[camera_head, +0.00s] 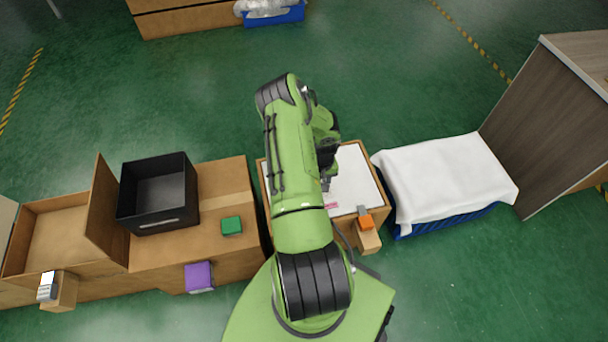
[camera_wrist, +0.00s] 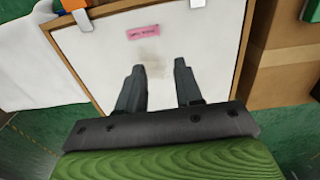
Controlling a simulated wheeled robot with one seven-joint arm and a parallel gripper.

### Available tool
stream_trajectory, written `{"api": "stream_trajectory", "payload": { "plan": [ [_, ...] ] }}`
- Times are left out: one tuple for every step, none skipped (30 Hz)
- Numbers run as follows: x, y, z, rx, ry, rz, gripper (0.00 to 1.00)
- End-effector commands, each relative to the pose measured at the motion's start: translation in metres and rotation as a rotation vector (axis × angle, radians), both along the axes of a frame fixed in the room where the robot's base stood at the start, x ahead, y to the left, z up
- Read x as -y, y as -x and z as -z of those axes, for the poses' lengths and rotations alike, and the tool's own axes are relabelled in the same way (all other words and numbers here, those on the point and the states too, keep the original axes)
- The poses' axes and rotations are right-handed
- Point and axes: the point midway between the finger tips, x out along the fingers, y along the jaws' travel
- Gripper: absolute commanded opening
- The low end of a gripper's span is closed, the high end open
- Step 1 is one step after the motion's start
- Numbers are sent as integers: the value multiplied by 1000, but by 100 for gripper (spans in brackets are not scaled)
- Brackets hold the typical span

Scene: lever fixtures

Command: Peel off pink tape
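The pink tape (camera_wrist: 142,32) is a small flat strip with dark writing, lying on a white board (camera_wrist: 85,42). In the head view a bit of the pink tape (camera_head: 331,206) shows beside my arm, near the board's front edge. My gripper (camera_wrist: 158,68) is open and empty over the white board, with its two dark fingers apart. The tape lies beyond the fingertips in the wrist view, not between them. In the head view my arm hides part of the board (camera_head: 354,182), and the fingertips are hard to make out.
A orange-topped block (camera_head: 366,220) stands at the board's front edge. To the right is a white cloth (camera_head: 445,180) over a blue crate. To the left are cardboard boxes (camera_head: 215,185), a black bin (camera_head: 158,220), a green block (camera_head: 231,226) and a purple block (camera_head: 198,276).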

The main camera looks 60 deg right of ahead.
Motion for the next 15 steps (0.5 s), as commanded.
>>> {"api": "stream_trajectory", "payload": {
  "plan": [
    [0,7,5,-7,-3,4,35],
    [1,9,8,-8,-3,5,35],
    [1,10,11,-8,-4,5,35],
    [1,10,15,-9,-5,5,35],
    [1,10,18,-9,-5,5,35],
    [0,10,25,-8,-6,5,35],
    [0,10,31,-9,-6,5,35],
    [0,10,38,-9,-6,5,35],
    [0,10,48,-9,-6,4,35],
    [0,10,55,-8,-6,3,35],
    [0,10,62,-9,-6,4,35],
    [1,10,72,-8,-6,4,35],
    [0,11,79,-10,-6,4,35],
    [1,10,86,-9,-5,3,35],
    [0,11,95,-9,-6,4,35]
  ]
}}
